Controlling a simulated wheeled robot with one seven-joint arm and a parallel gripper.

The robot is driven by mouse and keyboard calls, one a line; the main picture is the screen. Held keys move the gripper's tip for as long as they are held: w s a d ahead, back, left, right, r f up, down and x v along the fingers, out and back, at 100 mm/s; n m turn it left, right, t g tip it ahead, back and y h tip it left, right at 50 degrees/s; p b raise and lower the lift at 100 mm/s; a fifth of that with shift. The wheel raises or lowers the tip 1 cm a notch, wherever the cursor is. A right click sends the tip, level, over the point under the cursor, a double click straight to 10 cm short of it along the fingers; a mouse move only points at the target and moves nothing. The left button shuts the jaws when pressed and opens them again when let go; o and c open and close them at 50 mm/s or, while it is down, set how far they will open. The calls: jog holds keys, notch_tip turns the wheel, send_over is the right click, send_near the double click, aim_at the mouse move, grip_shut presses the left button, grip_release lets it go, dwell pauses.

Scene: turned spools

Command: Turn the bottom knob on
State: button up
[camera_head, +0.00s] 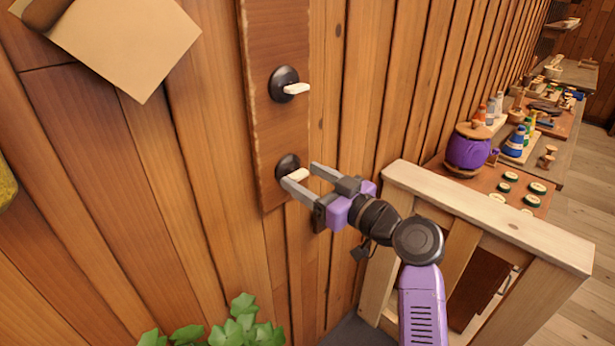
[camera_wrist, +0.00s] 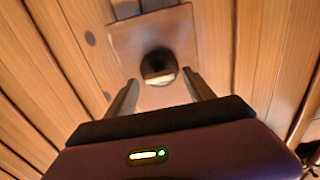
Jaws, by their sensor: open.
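The bottom knob (camera_head: 288,167) is a round black base with a pale lever, mounted low on a dark wooden board (camera_head: 262,55) on the wall. In the wrist view the bottom knob (camera_wrist: 159,66) sits ahead, between the tips of my open gripper (camera_wrist: 160,88). I cannot tell whether a finger touches the lever. The top knob (camera_head: 285,85), of the same kind, is higher on the board, its lever also pointing right.
A wooden frame (camera_head: 485,215) stands right of my arm. Behind it are a purple spool (camera_head: 468,148) and a bench with several bottles and spools. A green plant (camera_head: 240,322) is below, and a paper sheet (camera_head: 128,38) hangs at upper left.

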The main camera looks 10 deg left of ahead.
grip_shut()
jog(key=shift+m, duration=0.4)
jog(key=m, duration=0.8)
jog(key=shift+w+d+p, duration=0.1)
jog(key=shift+p, duration=0.2)
jog(key=m+p, duration=0.2)
jog(key=m, duration=0.3)
jog(key=shift+d+f+m+p, duration=0.1)
jog(key=shift+f+m+p, duration=0.1)
jog(key=shift+m+p, duration=1.35)
jog(key=shift+w+m+b, duration=0.1)
jog(key=shift+m+b, duration=0.35)
jog(key=shift+m, duration=0.2)
